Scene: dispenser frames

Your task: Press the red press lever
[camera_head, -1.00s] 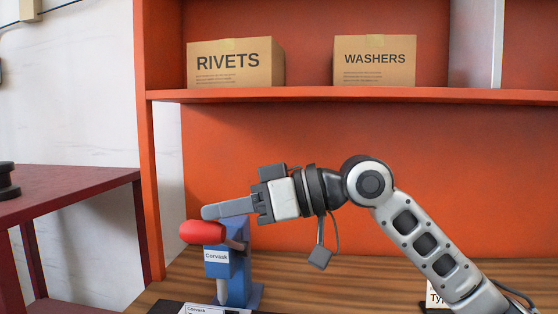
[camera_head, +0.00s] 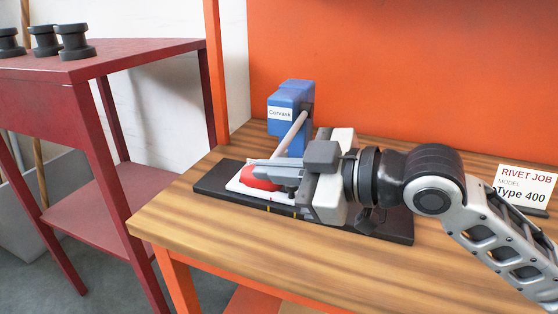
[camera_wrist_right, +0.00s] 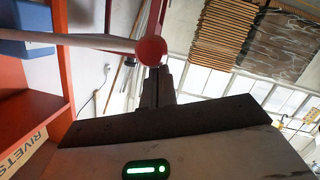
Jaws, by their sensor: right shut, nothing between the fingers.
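The blue press (camera_head: 291,98), labelled Corvask, stands at the back of a dark base plate (camera_head: 215,183) on the wooden bench. Its pale lever arm (camera_head: 292,133) slopes down from the press head towards the front. The red press lever grip (camera_head: 257,182) is at the low end, close above the plate. My right gripper (camera_head: 258,163) is shut and empty, its fingers lying over the red grip and partly hiding it. They look in contact. In the right wrist view the red grip (camera_wrist_right: 151,50) shows at the tips of the shut fingers (camera_wrist_right: 164,75). My left gripper is not in view.
A sign (camera_head: 524,187) reading RIVET JOB stands at the bench's right. A dark red side table (camera_head: 120,60) with black spools (camera_head: 73,41) stands at the left. The orange back panel (camera_head: 400,65) rises behind the bench. The bench front (camera_head: 290,250) is clear.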

